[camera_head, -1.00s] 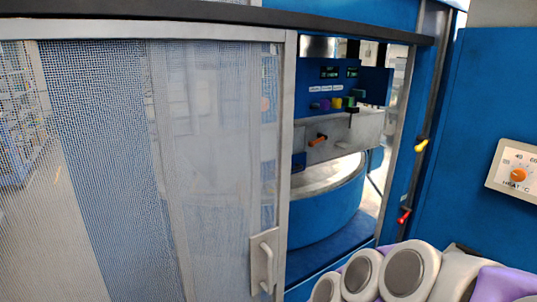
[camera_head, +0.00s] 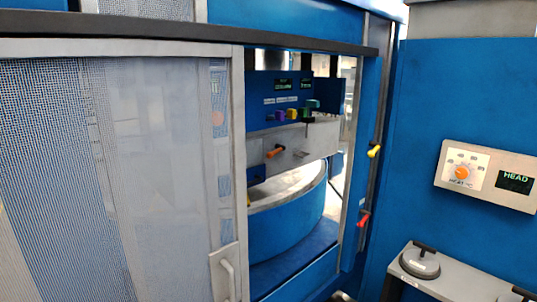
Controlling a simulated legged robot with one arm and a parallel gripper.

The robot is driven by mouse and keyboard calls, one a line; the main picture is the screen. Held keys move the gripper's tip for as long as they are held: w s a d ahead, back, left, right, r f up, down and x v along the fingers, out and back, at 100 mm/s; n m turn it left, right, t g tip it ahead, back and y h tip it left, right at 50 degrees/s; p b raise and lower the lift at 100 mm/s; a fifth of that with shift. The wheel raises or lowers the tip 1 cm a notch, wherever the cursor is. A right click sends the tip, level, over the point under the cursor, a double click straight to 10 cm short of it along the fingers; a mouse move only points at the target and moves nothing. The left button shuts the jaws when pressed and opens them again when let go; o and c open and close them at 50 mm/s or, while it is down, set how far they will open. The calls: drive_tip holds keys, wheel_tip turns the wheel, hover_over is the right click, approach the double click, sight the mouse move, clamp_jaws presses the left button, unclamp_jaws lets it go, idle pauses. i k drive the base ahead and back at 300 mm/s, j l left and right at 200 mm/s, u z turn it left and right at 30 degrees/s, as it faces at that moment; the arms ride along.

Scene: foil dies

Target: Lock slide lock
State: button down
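No part is clearly marked as the slide lock, and I cannot tell which it is. A yellow-tipped lever (camera_head: 374,152) and a red-tipped lever (camera_head: 364,220) stick out from the dark upright post right of the door opening. An orange handle (camera_head: 275,152) sits on a grey plate inside the opening. The mesh sliding door (camera_head: 165,190) covers the left side, with a pale pull handle (camera_head: 228,278) at its lower right; the opening to its right is uncovered. My gripper is not in view.
A blue drum (camera_head: 290,225) stands inside the opening, below a control box (camera_head: 290,100) with coloured knobs. A blue wall at the right carries a dial panel (camera_head: 487,177) with an orange knob. A grey ledge (camera_head: 450,282) with black-handled round parts juts out at the lower right.

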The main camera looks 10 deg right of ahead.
sight(280, 148)
drive_tip(key=i+z, duration=0.2)
drive_tip(key=i, duration=0.35)
drive_tip(key=i+j+z, duration=0.2)
drive_tip(key=i, duration=0.3)
drive_tip(key=i+j+z, duration=0.2)
drive_tip(key=i, duration=0.35)
